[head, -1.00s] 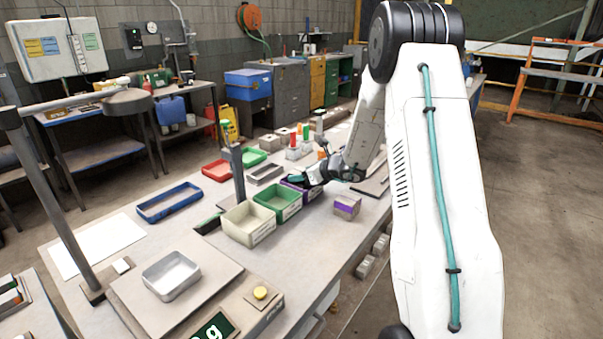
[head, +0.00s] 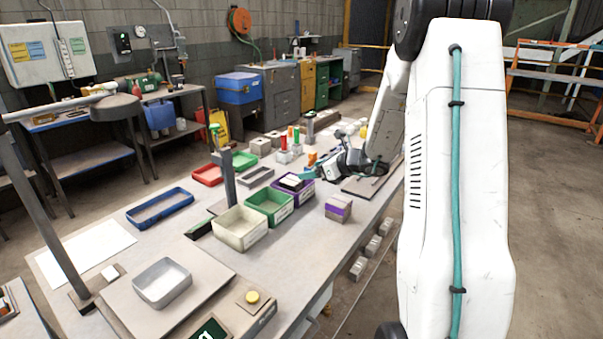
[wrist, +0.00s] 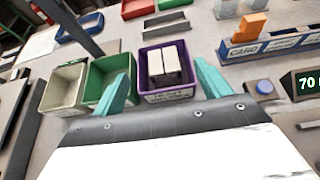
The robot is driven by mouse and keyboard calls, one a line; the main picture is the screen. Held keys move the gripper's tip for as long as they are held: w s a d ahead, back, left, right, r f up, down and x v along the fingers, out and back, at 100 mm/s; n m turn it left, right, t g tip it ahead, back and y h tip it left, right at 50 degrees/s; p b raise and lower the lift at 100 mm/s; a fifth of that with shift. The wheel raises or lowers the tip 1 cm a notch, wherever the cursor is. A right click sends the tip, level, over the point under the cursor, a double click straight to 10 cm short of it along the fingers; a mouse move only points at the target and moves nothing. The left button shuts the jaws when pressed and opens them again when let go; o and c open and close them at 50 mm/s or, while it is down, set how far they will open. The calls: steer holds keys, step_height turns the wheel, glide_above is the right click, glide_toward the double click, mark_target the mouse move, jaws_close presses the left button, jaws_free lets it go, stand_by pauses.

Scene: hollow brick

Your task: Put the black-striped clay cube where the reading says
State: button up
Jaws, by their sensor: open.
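A pale cube with a dark stripe (wrist: 167,64) sits inside the purple bin (wrist: 168,97) in the wrist view; the cube (head: 291,181) and purple bin (head: 301,198) also show in the head view. My gripper (wrist: 161,69) is open, its two teal fingers apart and empty, with the bin lying between and beyond them in the picture. In the head view my gripper (head: 312,173) is close to the bin's far right side. A small display (wrist: 307,84) reads "70" followed by a cut-off character. Another display (head: 210,333) is cut off at the bottom.
A green bin (head: 270,218) and a cream bin (head: 240,240) stand beside the purple one. A purple-banded block (head: 338,207) stands on the table near its edge. A metal tray (head: 163,286), a post (head: 229,180) and a blue tray (head: 159,215) are further left.

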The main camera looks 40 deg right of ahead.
steer(key=s+a+r+n+g+y, duration=0.1)
steer(key=s+a+r+n+g, duration=0.1)
steer(key=s+a+r+n, duration=0.4)
steer(key=s+a+r+n+g+y, duration=0.1)
steer(key=s+a+n+g, duration=0.2)
steer(key=a, duration=0.6)
steer(key=s+a+r+n+g+y, duration=0.2)
steer(key=s+a+r+n, duration=0.2)
steer(key=a+n, duration=0.25)
steer(key=s+a+n+g+h, duration=0.2)
steer(key=s+a+n, duration=0.15)
steer(key=s, duration=0.35)
steer(key=s+a+n+g+h, duration=0.1)
steer(key=s+a+n, duration=0.2)
steer(key=s+n, duration=0.3)
steer(key=s+d+n+h, duration=0.3)
steer(key=s+n+h, duration=0.2)
steer(key=s, duration=0.6)
steer(key=shift+s+r+n+g, duration=0.15)
steer(key=shift+r+n+g, duration=0.2)
steer(key=shift+n, duration=0.65)
